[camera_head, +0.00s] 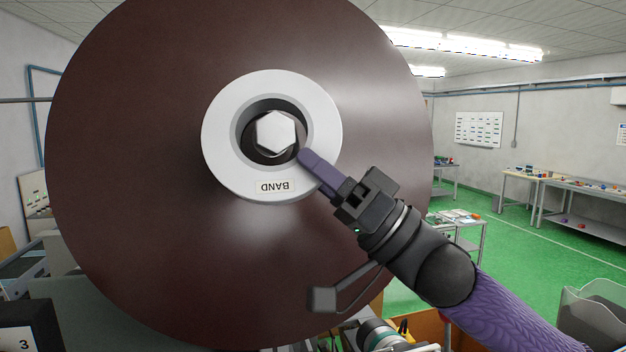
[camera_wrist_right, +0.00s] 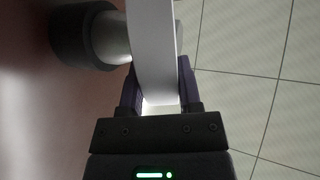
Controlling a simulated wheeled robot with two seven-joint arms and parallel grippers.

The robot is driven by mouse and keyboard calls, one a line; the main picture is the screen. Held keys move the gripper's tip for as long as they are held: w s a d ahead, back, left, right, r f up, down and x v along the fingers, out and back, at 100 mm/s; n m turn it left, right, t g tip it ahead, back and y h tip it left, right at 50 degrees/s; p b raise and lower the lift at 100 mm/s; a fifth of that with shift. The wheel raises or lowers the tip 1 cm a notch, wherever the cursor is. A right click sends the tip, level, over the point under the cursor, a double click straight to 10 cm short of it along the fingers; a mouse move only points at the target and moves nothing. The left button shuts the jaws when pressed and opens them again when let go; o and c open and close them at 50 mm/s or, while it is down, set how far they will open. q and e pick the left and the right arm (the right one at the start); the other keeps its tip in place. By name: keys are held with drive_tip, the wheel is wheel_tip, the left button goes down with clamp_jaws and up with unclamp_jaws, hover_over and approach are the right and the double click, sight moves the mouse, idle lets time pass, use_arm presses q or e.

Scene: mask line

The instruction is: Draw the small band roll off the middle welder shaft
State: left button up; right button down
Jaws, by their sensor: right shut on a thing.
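The small band roll (camera_head: 222,140) is a white ring with an upside-down "BAND" label. It sits around the end of the welder shaft (camera_head: 276,133), whose pale hexagonal end shows in its dark bore. My right gripper (camera_head: 307,161) is shut on the roll's lower right wall, one finger across its front face. In the wrist view the roll (camera_wrist_right: 153,45) stands edge-on between the fingers (camera_wrist_right: 157,72). The pale shaft (camera_wrist_right: 108,38) runs behind it to a dark collar (camera_wrist_right: 80,35), and a short end shows beyond the roll. My left gripper is out of view.
A large dark brown disc (camera_head: 130,200) stands close behind the roll, with a gap between them in the wrist view. A box marked 3 (camera_head: 22,338) is at lower left. Benches (camera_head: 585,195) stand far right across open green floor.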

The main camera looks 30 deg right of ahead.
drive_tip(key=shift+s+a+r+b, duration=0.2)
drive_tip(key=shift+s+b, duration=0.3)
drive_tip(key=shift+s, duration=0.35)
drive_tip(key=shift+s+a+r+b, duration=0.25)
drive_tip(key=shift+s+b, duration=0.25)
drive_tip(key=shift+s, duration=0.4)
drive_tip(key=shift+s+a+r+b, duration=0.2)
drive_tip(key=shift+s+b, duration=0.3)
drive_tip(key=shift+s, duration=0.35)
drive_tip(key=s+f+b, duration=0.1)
drive_tip(key=b, duration=0.1)
drive_tip(key=s+f+b, duration=0.1)
drive_tip(key=s+b, duration=0.1)
drive_tip(key=s+a+f+b, duration=0.1)
drive_tip(key=b, duration=0.1)
drive_tip(key=shift+s, duration=0.35)
